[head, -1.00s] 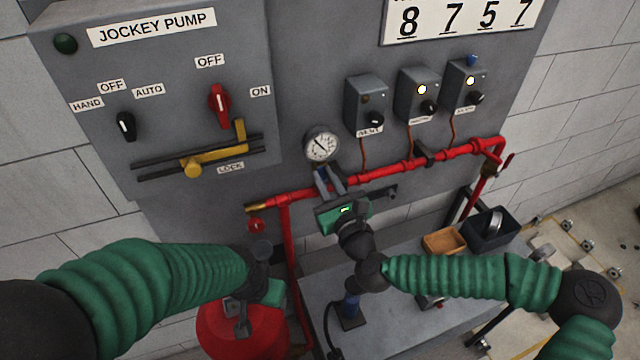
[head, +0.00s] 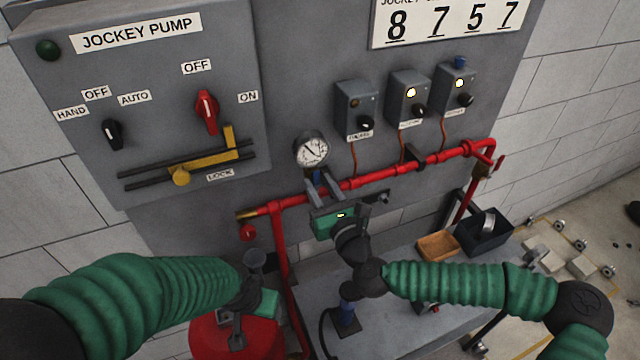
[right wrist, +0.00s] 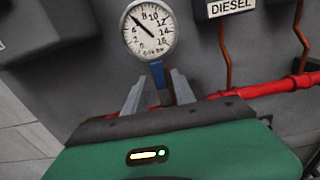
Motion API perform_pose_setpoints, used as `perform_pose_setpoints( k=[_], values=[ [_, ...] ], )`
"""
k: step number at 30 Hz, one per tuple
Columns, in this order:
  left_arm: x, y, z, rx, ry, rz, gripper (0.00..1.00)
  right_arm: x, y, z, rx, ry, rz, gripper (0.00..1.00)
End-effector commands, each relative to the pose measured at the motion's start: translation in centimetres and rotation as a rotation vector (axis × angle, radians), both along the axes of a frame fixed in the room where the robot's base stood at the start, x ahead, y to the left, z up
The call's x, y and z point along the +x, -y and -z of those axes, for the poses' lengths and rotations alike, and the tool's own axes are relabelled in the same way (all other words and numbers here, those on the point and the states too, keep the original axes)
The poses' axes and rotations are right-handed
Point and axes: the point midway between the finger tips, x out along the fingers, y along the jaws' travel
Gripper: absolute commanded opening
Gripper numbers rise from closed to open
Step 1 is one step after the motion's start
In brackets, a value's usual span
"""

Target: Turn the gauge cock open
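The round white pressure gauge (head: 311,150) is mounted above the red pipe on the grey panel. It also shows in the right wrist view (right wrist: 150,28), its needle pointing to the upper left. Just below it is the blue lever of the gauge cock (right wrist: 158,76), upright in the right wrist view. My right gripper (head: 320,186) is at the pipe under the gauge. Its two grey fingers (right wrist: 157,92) are apart, with the blue lever between them; contact cannot be told. My left gripper (head: 238,325) hangs in front of the red vessel, its fingers too unclear to judge.
The red pipe (head: 370,177) runs across the panel. A red vessel (head: 205,338) stands below my left gripper. A grey bench carries an orange-brown tray (head: 438,246) and a dark bin (head: 470,240). Small control boxes (head: 356,105) are right of the gauge.

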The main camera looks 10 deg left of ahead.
Motion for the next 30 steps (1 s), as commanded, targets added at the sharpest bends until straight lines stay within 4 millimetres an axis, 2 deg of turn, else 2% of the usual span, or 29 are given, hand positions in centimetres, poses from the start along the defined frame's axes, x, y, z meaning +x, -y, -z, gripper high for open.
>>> perform_pose_setpoints(
  k=[10, 14, 17, 24, 25, 26, 30],
  values=[
    [0.0, 0.0, -0.1, 0.0, 0.0, 0.0, 0.53, 0.0, 0.1, -0.4, 0.001, 0.009, 0.003, 0.39],
    [0.0, 0.0, -0.1, 0.0, 0.0, 0.0, 0.53, -1.1, 0.9, -0.4, 0.002, 0.008, 0.003, 0.39],
    [0.0, 0.0, -0.2, 0.0, 0.0, 0.0, 0.53, -3.0, 2.2, -0.5, 0.003, 0.008, 0.002, 0.39],
    [0.0, 0.0, -0.9, 0.0, 0.0, 0.0, 0.53, -8.9, 6.3, -0.5, 0.002, 0.005, 0.004, 0.39],
    [0.0, 0.0, -1.2, 0.0, 0.0, 0.0, 0.53, -9.6, 6.8, -0.7, 0.003, 0.004, 0.003, 0.39],
    [0.0, 0.0, -3.2, 0.0, -0.002, 0.0, 0.53, -9.7, 6.9, -1.5, 0.002, 0.001, 0.005, 0.39],
    [0.1, 0.0, -7.0, 0.0, 0.001, 0.0, 0.53, -11.2, 7.9, -1.7, 0.003, -0.001, 0.004, 0.39]
  ],
)
